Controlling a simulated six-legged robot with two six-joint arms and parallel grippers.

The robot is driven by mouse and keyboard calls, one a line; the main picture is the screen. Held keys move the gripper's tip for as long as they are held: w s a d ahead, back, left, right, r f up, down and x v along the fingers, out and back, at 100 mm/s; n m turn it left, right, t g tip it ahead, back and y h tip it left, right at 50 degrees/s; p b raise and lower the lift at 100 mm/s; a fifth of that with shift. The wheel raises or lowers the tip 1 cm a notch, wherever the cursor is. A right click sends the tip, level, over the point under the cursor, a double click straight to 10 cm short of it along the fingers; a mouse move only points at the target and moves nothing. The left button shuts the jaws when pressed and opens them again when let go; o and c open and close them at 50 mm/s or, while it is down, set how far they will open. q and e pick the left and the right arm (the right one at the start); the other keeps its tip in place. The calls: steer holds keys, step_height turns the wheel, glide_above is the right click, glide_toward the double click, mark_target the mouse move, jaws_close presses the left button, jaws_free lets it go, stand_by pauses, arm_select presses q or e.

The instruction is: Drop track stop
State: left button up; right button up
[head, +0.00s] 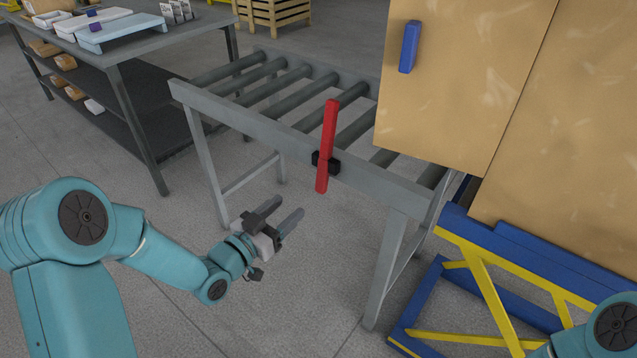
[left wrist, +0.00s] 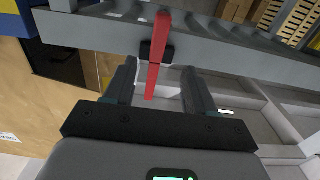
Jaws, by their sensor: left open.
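The track stop is a red bar (head: 328,140) on a black bracket (head: 318,163) at the side rail of the roller track (head: 270,130). The bar stands nearly upright, its upper part above the rail. My left gripper (head: 278,216) is open and empty, to the left of and below the bar in the head view, apart from it. In the left wrist view the red bar (left wrist: 158,60) shows between the two open fingers (left wrist: 158,85), beyond them, with the black bracket (left wrist: 147,50) behind it. My right gripper is out of view; only part of its arm shows at the lower right.
A grey workbench (head: 130,50) with trays is at the upper left. Open floor lies between the bench and track.

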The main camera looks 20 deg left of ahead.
mark_target(320, 179)
arm_select(q)
steer(key=b+x, duration=0.1)
steer(key=x, duration=1.1)
steer(key=shift+w, duration=0.1)
jaws_close()
